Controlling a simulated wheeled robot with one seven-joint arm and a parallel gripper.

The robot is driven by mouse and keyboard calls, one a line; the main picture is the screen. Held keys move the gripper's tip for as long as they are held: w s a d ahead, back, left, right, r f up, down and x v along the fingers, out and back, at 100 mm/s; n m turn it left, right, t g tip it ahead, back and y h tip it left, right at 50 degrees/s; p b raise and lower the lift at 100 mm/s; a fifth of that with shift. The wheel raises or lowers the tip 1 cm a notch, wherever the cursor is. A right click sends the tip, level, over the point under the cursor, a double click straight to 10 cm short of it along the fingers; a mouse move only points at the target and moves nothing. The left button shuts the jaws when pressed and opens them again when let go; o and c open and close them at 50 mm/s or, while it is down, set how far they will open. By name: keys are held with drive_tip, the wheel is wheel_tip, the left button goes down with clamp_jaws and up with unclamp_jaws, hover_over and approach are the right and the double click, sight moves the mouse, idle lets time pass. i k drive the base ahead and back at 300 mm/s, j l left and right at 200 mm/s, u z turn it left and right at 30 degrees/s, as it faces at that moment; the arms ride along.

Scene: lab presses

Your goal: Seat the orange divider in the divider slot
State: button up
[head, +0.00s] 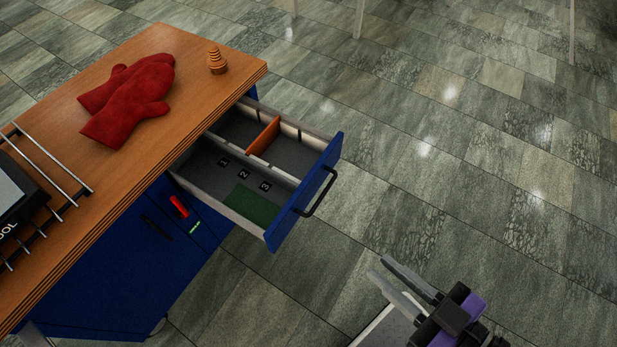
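The orange divider (264,137) stands in the far compartment of the open blue drawer (327,172). It spans crosswise between the drawer's far wall and a pale long partition (257,159). I cannot tell whether its lower edge is fully down in a slot. Dark tags marked 1, 2 and 3 (265,186) lie on the drawer floor in the near compartment, along the partition. My gripper (377,265) is at the lower right, over the floor and well apart from the drawer. Its two grey fingers are spread with a gap, and nothing is between them.
A green mat (252,205) lies in the drawer's front part. A dark handle (322,194) juts from the drawer front. On the wooden bench top (190,48) are red mitts (130,98), a small ringed wooden cone (217,61) and a metal rack (55,165). The tiled floor at right is clear.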

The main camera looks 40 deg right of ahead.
sight(292, 171)
drive_tip(key=i+l+u, duration=0.2)
drive_tip(key=i+u, duration=0.15)
drive_tip(key=i+l+u, duration=0.7)
drive_tip(key=i+l, duration=0.05)
drive_tip(key=l, duration=0.05)
